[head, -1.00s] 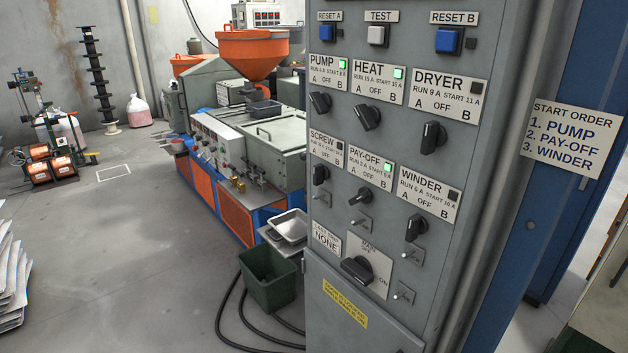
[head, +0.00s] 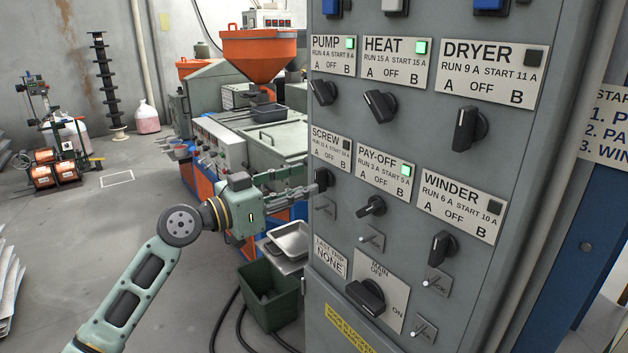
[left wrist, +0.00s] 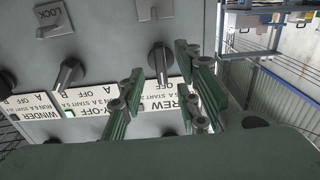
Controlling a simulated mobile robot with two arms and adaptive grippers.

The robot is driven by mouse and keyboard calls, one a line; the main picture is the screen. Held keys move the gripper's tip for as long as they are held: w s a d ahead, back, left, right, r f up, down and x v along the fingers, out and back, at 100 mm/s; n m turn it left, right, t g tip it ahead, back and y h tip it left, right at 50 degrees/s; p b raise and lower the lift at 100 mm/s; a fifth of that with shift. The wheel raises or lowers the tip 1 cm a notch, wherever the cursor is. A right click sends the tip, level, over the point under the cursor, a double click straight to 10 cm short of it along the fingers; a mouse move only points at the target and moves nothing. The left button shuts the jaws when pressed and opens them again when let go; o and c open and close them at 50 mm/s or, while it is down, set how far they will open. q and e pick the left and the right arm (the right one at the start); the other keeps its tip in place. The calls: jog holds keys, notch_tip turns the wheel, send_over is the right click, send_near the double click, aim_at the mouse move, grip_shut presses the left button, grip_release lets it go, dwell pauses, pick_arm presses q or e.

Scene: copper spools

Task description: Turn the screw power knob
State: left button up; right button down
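The dark screw knob (head: 323,179) sits under the SCREW label (head: 331,149) on the grey panel, partly hidden by my fingers in the head view. The lamp on that label is dark. My left gripper (head: 312,186) reaches the knob from the left. In the left wrist view, upside down, the screw knob (left wrist: 160,62) stands between the fingertips of my left gripper (left wrist: 161,62), which are apart. A small gap shows on its left side; contact on its right side is unclear. My right gripper is not in view.
The pay-off knob (head: 371,207) is close to the right. The pump knob (head: 323,92) is above, the main switch (head: 366,296) below. Pump, heat and pay-off lamps glow green. A green bin (head: 270,297) and metal tray (head: 290,240) stand left of the cabinet.

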aim_at(322, 180)
pick_arm(q)
jog(key=x, duration=0.4)
jog(key=shift+w+f, duration=0.1)
grip_shut()
